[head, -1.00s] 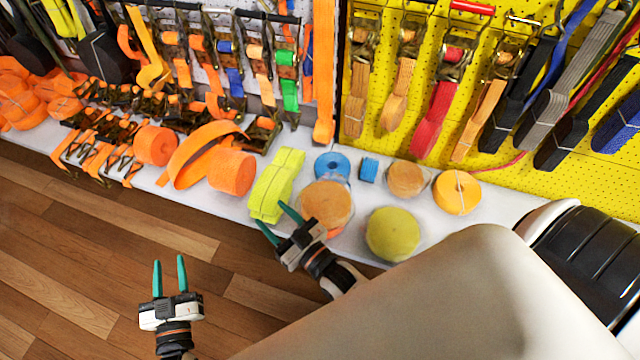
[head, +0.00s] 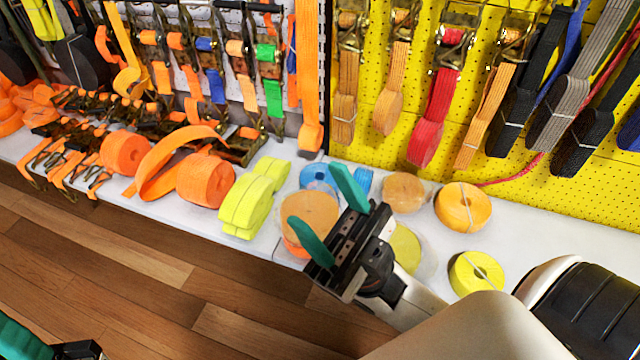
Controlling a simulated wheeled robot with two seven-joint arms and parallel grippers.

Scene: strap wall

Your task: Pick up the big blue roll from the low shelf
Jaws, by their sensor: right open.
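The big blue roll (head: 314,174) lies on the white low shelf (head: 268,229), behind a tan roll (head: 309,208). The tan roll and one teal finger hide part of it. A smaller blue piece (head: 363,178) sits just right of it. My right gripper (head: 314,202) is open and empty, with its fingers spread over the tan roll in the picture. One fingertip overlaps the right side of the blue roll; I cannot tell the height between them. My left gripper (head: 40,345) is cut off at the bottom left corner, and its opening is not clear.
A yellow-green folded strap (head: 250,200) and orange rolls (head: 206,180) lie to the left. A round tan roll (head: 403,192), an orange-yellow roll (head: 462,207) and yellow rolls (head: 477,273) lie to the right. Straps hang on the yellow pegboard (head: 400,125) behind.

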